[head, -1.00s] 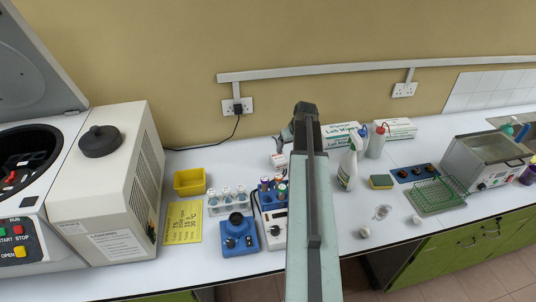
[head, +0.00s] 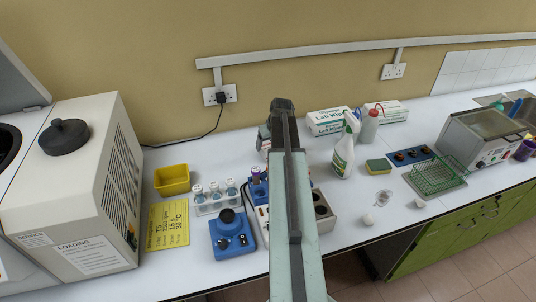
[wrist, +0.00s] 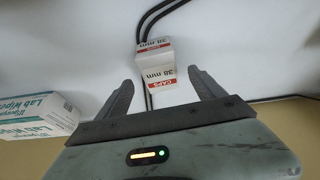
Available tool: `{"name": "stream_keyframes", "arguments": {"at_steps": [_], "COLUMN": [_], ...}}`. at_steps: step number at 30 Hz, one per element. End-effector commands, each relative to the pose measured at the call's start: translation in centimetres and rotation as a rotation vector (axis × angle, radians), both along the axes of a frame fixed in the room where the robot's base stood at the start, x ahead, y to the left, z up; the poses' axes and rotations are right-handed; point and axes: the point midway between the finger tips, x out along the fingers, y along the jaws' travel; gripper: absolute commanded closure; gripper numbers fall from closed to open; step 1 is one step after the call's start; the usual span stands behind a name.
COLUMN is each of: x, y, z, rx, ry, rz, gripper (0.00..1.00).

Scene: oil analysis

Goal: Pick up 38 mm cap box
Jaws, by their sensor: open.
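The 38 mm cap box (wrist: 157,75) is a small white carton with red bands and "CAPS 38 mm" on two faces. In the wrist view it appears between and just beyond the fingertips of my gripper (wrist: 160,78). The gripper is open, and I cannot tell whether a finger touches the box. In the head view my gripper (head: 264,141) is partly hidden behind my arm over the back of the bench. The box is not visible there.
A lab wipes box (head: 326,121) and a spray bottle (head: 344,155) stand to the right of my arm; the wipes box also shows in the wrist view (wrist: 40,117). A tube rack (head: 216,200) and blue mixer (head: 232,237) stand left. Black cables (wrist: 147,25) run behind the cap box.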

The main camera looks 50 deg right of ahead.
Motion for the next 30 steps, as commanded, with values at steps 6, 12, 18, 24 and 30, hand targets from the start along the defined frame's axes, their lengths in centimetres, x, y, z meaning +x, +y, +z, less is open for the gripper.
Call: {"name": "stream_keyframes", "arguments": {"at_steps": [6,12,18,24,30], "x": [1.3,1.8,1.8,1.8,1.8], "y": [-0.6,-0.7,-0.6,-0.6,-0.6], "z": [-3.9,-4.6,-4.5,-4.4,-4.3], "rx": [0.0,0.0,0.0,-0.001,-0.001], "ry": [0.0,0.0,0.0,0.0,0.0], "rz": [0.002,0.003,0.003,0.004,0.004], "gripper": [0.22,0.22,0.44,0.89,0.89]}}
